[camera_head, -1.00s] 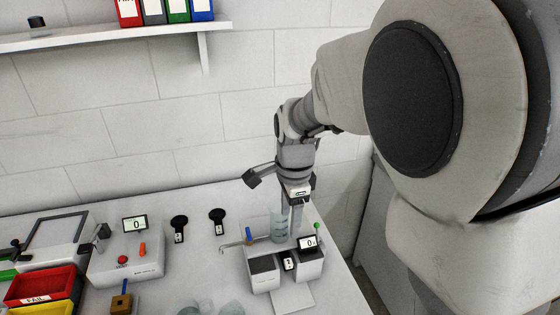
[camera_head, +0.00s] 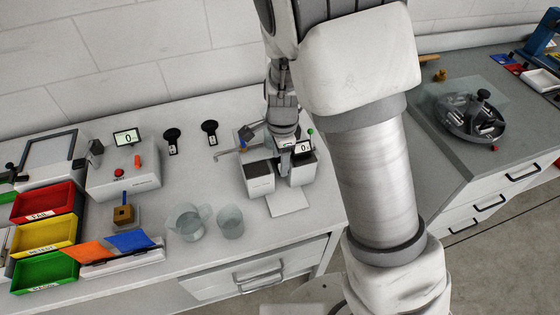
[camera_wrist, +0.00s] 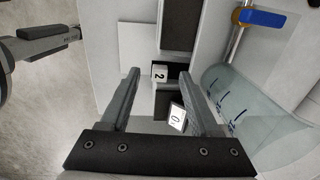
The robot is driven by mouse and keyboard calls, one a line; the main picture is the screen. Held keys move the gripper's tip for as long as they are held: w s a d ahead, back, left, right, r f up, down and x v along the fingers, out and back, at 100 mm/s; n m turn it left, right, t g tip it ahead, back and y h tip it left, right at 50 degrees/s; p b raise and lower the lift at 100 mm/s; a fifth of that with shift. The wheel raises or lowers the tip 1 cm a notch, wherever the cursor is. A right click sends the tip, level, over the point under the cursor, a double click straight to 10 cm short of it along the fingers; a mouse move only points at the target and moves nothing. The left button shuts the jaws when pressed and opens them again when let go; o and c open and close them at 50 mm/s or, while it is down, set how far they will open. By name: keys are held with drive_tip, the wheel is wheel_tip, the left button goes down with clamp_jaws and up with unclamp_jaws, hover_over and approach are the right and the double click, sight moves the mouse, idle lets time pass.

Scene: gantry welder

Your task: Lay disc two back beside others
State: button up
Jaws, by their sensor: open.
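My gripper (camera_head: 286,150) is at the two-block device (camera_head: 258,177) on the bench, pointing down, with the device's small screen beside it. In the wrist view my gripper (camera_wrist: 158,78) is open, one finger on each side of a small white tag marked 2 (camera_wrist: 159,73). The tag sits on a dark part in the gap of the device; whether the fingers touch it I cannot tell. The rest of this disc two is hidden. Two black discs with white tags, a left one (camera_head: 172,136) and a right one (camera_head: 210,128), lie on the bench to the left.
A glass jug (camera_head: 187,222) and a cup (camera_head: 230,222) stand in front. The bench right of the two discs is partly clear.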

drive_tip(key=shift+w+f, duration=0.1)
drive_tip(key=shift+f, duration=1.15)
clamp_jaws()
drive_tip(key=s+d, duration=0.2)
drive_tip(key=s, duration=0.7)
drive_tip(key=shift+s+d, duration=0.15)
drive_tip(key=shift+d, duration=0.15)
idle(0.4)
drive_tip(key=shift+r, duration=0.1)
drive_tip(key=shift+r+p, duration=0.15)
drive_tip(key=shift+p, duration=0.25)
